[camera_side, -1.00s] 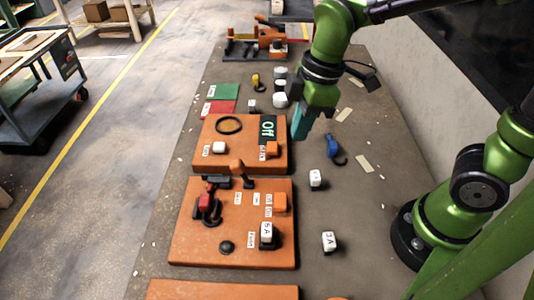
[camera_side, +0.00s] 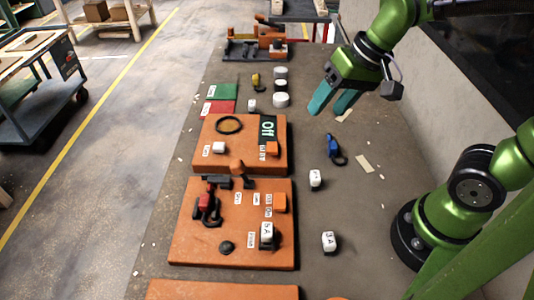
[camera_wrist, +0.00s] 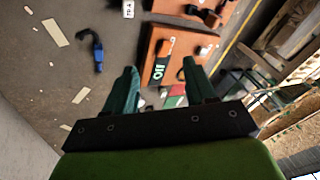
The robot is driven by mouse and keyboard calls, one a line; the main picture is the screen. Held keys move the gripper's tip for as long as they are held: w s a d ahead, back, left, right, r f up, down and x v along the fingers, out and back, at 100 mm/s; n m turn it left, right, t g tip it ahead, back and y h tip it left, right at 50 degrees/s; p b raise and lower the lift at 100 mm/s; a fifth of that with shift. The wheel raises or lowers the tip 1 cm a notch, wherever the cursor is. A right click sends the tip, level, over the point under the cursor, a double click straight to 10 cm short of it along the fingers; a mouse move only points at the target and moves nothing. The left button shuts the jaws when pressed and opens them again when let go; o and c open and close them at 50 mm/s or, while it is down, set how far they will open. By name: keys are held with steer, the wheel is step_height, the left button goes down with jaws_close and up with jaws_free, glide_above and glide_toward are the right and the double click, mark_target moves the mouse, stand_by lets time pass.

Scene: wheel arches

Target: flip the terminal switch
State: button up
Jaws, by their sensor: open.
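The rear orange board (camera_side: 243,160) carries a dark display (camera_side: 268,129) reading "Off", with an orange switch block (camera_side: 272,148) just below it. The display also shows in the wrist view (camera_wrist: 159,70). The nearer orange board (camera_side: 220,250) has an orange lever (camera_side: 237,168) at its back edge and an orange block (camera_side: 280,202) at its right side. I cannot tell for certain which of these is the terminal switch. My gripper (camera_side: 328,106) is open and empty, above the table to the right of the rear board. Its two green fingers (camera_wrist: 159,66) are spread in the wrist view.
A blue clip (camera_side: 334,147) and white labelled blocks (camera_side: 315,178) (camera_side: 329,241) lie right of the boards. White and black cylinders (camera_side: 281,86) stand behind the rear board, near green (camera_side: 222,90) and red (camera_side: 217,107) patches.

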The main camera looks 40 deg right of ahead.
steer(key=w+a+f+m+g, duration=0.3)
steer(key=w+a+f+g, duration=0.1)
steer(key=w+a+g, duration=0.2)
steer(key=m+g, duration=0.1)
steer(key=m, duration=0.1)
glide_toward(280, 201)
steer(key=shift+y, duration=0.4)
steer(key=x, duration=0.8)
steer(key=shift+w+d+f, duration=0.1)
steer(key=shift+d+f, duration=0.05)
steer(key=shift+d, duration=0.25)
jaws_close()
steer(key=shift+s+a+t+h, duration=0.15)
steer(key=shift+t+h, duration=0.3)
steer(key=shift+h, duration=0.05)
steer(key=shift+s+a+t+h, duration=0.15)
steer(key=shift+t+h, duration=0.3)
steer(key=shift+h, duration=0.05)
steer(key=shift+s+a+t+h, duration=0.1)
steer(key=shift+t+h, duration=0.6)
